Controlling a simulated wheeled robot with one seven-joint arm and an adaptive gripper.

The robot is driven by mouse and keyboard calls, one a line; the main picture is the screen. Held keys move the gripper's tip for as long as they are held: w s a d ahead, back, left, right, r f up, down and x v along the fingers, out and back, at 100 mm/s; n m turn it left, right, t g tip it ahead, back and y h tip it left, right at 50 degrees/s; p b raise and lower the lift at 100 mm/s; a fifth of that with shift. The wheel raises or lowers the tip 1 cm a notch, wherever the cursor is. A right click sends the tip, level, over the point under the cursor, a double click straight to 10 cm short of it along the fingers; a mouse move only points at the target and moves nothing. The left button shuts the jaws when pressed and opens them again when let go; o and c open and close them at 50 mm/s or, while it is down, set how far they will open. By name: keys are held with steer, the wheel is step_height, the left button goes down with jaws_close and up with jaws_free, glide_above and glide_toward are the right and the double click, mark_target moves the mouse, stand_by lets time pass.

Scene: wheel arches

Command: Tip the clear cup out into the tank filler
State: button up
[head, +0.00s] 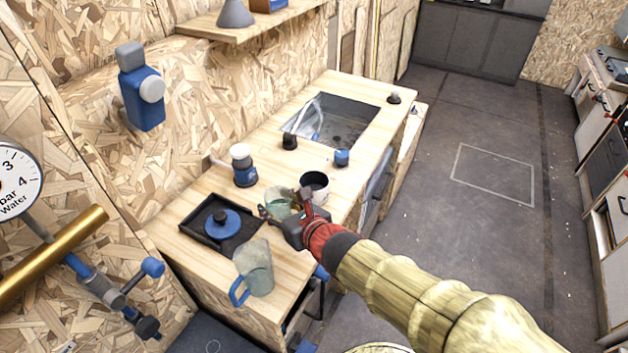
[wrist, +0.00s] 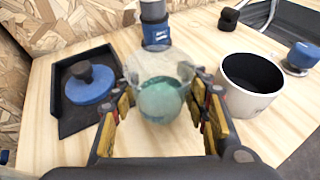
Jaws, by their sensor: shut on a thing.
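My gripper (head: 287,217) is low over the wooden counter, its fingers on either side of the clear cup (wrist: 158,66). In the wrist view the cup looks upright, with a round greenish thing (wrist: 160,100) inside it. In the head view the cup (head: 277,197) is partly hidden behind my gripper. I cannot tell whether the cup touches the counter. I cannot tell for sure which thing is the tank filler. A blue disc with a black knob (head: 218,222) sits in a black tray (wrist: 54,122) left of the cup.
A white mug with a dark inside (wrist: 251,84) stands close at the right of my gripper. A clear jug with a blue handle (head: 257,265) stands near the front. A sink (head: 345,120) lies farther back.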

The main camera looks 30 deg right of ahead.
mark_target(285, 191)
steer(key=shift+w+d+f+m, duration=0.1)
steer(key=shift+d+f+m, duration=0.2)
steer(key=shift+d+m, duration=0.1)
steer(key=shift+w+d+r+y, duration=0.1)
steer(key=shift+y, duration=0.4)
steer(key=shift+m+g+y, duration=0.4)
steer(key=shift+m, duration=0.4)
steer(key=r+p, duration=0.2)
steer(key=p, duration=0.1)
steer(key=d+r+p, duration=0.1)
steer(key=r+p, duration=0.2)
steer(key=shift+w+d, duration=0.1)
steer(key=shift+w+d+r+p, duration=0.15)
steer(key=shift+w+d+p, duration=0.05)
steer(key=shift+p, duration=0.75)
steer(key=m+y+p, duration=0.1)
steer(key=p, duration=0.1)
steer(key=d+m+y+p, duration=0.1)
steer(key=p, duration=0.2)
steer(key=d+m+g+y+p, duration=0.1)
steer(key=m+p, duration=0.1)
steer(key=shift+w+r, duration=0.25)
steer(key=shift+r, duration=0.1)
steer(key=shift+y+p, duration=0.3)
steer(key=shift+r+m+y+p, duration=0.3)
steer(key=shift+r+m+p, duration=0.05)
steer(key=shift+m+p, duration=0.25)
